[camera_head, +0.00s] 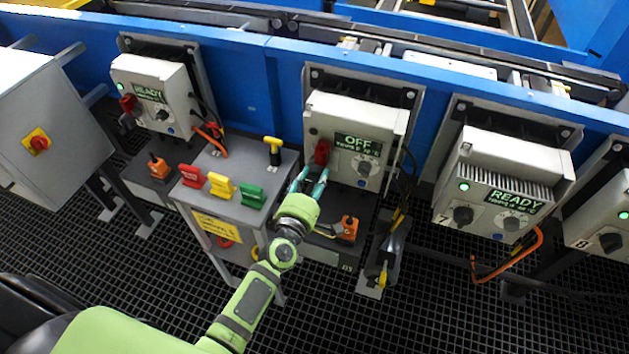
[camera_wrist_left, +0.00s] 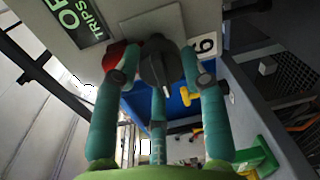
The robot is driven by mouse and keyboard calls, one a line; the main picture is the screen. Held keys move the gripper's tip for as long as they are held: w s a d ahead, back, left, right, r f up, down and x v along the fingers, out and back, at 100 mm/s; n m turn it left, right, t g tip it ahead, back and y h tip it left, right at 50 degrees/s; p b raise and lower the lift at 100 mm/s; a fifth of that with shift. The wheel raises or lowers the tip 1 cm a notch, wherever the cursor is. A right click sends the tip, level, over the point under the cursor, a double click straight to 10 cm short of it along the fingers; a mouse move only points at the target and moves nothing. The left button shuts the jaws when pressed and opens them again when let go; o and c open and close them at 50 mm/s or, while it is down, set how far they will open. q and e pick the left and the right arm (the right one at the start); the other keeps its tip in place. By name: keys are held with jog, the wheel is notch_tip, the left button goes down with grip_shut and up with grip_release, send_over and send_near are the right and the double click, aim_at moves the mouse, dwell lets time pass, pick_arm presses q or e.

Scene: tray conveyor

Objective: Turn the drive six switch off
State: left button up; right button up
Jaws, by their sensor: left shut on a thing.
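The drive six box (camera_head: 350,115) is the pale unit in the middle of the head view, with a green display (camera_head: 357,145) reading OFF. A "6" label (camera_wrist_left: 206,46) shows beside its switch in the left wrist view. The switch is a black knob (camera_wrist_left: 157,68) on the box's front face. My left gripper (camera_head: 310,180) is shut on this knob, with its teal fingers around it. A red piece (camera_head: 322,152) sits at the switch, partly behind a finger in the wrist view (camera_wrist_left: 113,56). My right gripper is not in view.
Drive seven (camera_head: 490,185) at right and another drive box (camera_head: 160,90) at left show READY with green lights. A grey stand (camera_head: 230,205) with red, yellow and green holders is left of my gripper. An orange-topped device (camera_head: 348,228) sits below drive six.

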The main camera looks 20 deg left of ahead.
pick_arm(q)
jog(key=shift+a+r+n, duration=0.15)
jog(key=shift+a+n, duration=0.05)
jog(key=shift+n, duration=0.1)
dwell(0.4)
jog(key=o, duration=1.2)
jog(key=shift+w, duration=0.1)
jog(key=shift+c, duration=0.2)
jog(key=shift+s+d, duration=0.1)
jog(key=shift+s, duration=0.3)
jog(key=s, duration=1.1)
jog(key=shift+s+a+r, duration=0.15)
jog(key=shift+a+r, duration=0.1)
jog(key=shift+r, duration=0.05)
